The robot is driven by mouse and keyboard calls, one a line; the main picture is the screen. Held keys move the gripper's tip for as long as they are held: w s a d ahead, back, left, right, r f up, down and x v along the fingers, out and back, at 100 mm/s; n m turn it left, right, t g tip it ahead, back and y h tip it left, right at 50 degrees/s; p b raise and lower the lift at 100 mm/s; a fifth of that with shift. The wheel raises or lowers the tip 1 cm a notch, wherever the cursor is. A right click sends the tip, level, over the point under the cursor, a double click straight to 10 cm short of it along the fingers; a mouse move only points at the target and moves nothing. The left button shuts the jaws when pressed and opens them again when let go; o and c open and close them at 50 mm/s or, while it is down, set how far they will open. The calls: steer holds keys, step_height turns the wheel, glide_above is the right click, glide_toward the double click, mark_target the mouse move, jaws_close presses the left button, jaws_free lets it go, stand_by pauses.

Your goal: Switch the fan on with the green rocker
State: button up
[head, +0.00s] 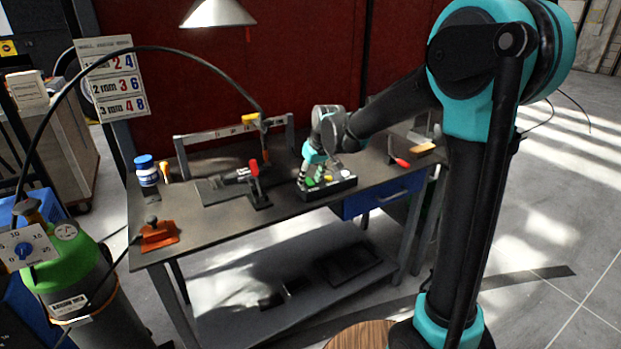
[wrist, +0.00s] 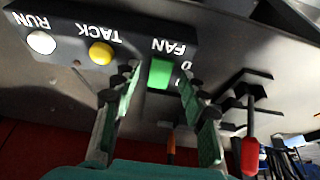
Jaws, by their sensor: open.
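A black switch box (head: 338,188) sits near the front edge of the bench. In the wrist view the box is upside down, with a green rocker (wrist: 162,73) beside the word FAN. My gripper (wrist: 158,86) is open and empty, its fingertips on either side of the green rocker in the picture; I cannot tell whether they touch it. In the head view my gripper (head: 314,172) is above the left part of the box and points down. The green rocker (head: 310,182) shows just below it. I cannot make out a fan.
A yellow button (wrist: 101,53) marked TACK and a white button (wrist: 41,42) marked RUN are on the same box. A red-handled clamp (head: 256,180) stands left of the box. The bench front (head: 200,243) has bare room.

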jaws_close()
steer(key=shift+w+a+r+g+h, duration=0.1)
steer(key=shift+w+a+g+h, duration=0.1)
steer(key=shift+g+h, duration=0.25)
steer(key=shift+w+a+g+h, duration=0.15)
steer(key=shift+g+h, duration=0.1)
steer(key=shift+g, duration=0.3)
steer(key=shift+w+g+h, duration=0.2)
steer(key=shift+g+h, duration=0.5)
steer(key=shift+g, duration=0.4)
jaws_free()
